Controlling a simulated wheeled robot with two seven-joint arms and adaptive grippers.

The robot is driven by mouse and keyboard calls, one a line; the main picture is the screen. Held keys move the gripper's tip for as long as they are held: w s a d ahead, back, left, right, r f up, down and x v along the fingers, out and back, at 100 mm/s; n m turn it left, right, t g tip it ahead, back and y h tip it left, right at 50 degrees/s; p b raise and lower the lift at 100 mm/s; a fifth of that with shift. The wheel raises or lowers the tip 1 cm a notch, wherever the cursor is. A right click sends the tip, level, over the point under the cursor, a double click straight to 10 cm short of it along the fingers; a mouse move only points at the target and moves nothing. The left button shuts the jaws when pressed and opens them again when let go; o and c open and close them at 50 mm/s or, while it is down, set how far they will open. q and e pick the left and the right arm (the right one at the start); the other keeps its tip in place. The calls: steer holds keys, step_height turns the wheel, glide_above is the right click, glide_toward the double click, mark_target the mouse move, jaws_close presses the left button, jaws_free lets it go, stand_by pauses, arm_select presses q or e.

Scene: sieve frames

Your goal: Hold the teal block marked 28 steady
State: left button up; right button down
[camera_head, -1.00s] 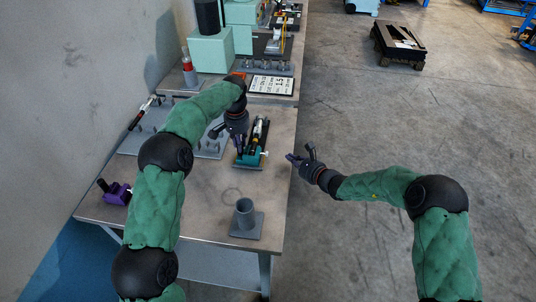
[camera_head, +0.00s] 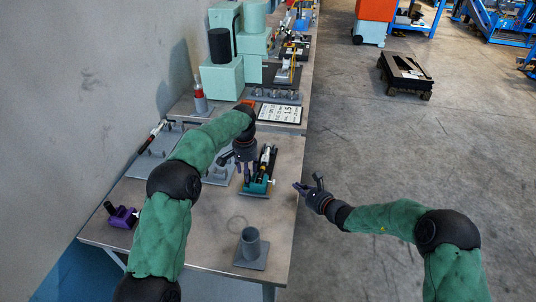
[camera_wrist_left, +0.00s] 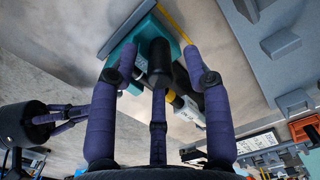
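The teal block (camera_head: 259,187) sits on a grey plate on the table, with a slim black and yellow tool (camera_head: 265,158) lying along it; its marking is too small to read. My left gripper (camera_head: 243,178) is just left of the block, fingers pointing down, without clear contact. In the left wrist view the teal block (camera_wrist_left: 138,36) lies beyond the purple fingers of the left gripper (camera_wrist_left: 158,75), which are spread apart. A black cylindrical part shows between them. My right gripper (camera_head: 307,184) is open and empty, beyond the table's right edge.
A grey upright tube on a square base (camera_head: 251,248) stands near the table's front. A white printed panel (camera_head: 280,113) and pale green machines (camera_head: 222,80) stand farther back. The table between block and tube is clear.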

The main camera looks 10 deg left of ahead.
arm_select(q)
step_height(320, 180, up, 12)
stand_by(0.7)
